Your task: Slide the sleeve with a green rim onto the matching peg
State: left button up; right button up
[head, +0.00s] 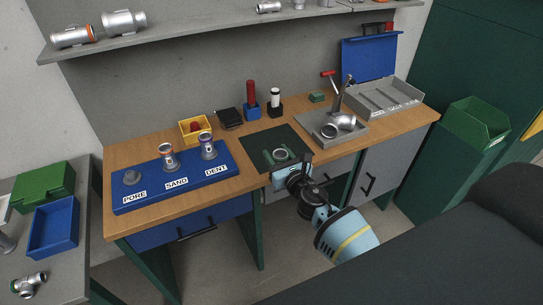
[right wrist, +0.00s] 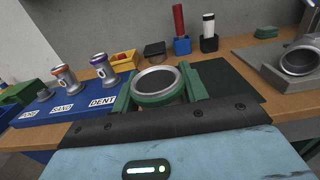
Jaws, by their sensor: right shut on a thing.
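My right gripper (head: 281,156) is shut on a short metal sleeve (head: 280,154) with a green rim. In the right wrist view the sleeve (right wrist: 156,82) sits between the two green fingers, its round opening facing up. It is held over the dark green mat, right of the blue board (head: 219,174). The board has three places labelled PORE, SAND and DENT. The PORE place shows a low grey peg (head: 132,177) without a sleeve. A sleeve with an orange rim (head: 168,159) stands at SAND, and one with a purple rim (head: 208,147) at DENT. My left gripper is out of view.
A yellow bin (head: 194,128) and a black box (head: 229,118) stand behind the board. Red and white cylinders stand in holders behind the mat (head: 262,138). A grey fixture with a metal casting (head: 341,122) is to the right. The board's front strip is clear.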

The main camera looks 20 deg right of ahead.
jog(key=d+r, duration=0.7)
jog(key=d, duration=0.1)
jog(key=shift+w+d, duration=0.25)
jog(key=shift+w, duration=0.05)
jog(key=shift+a, duration=0.1)
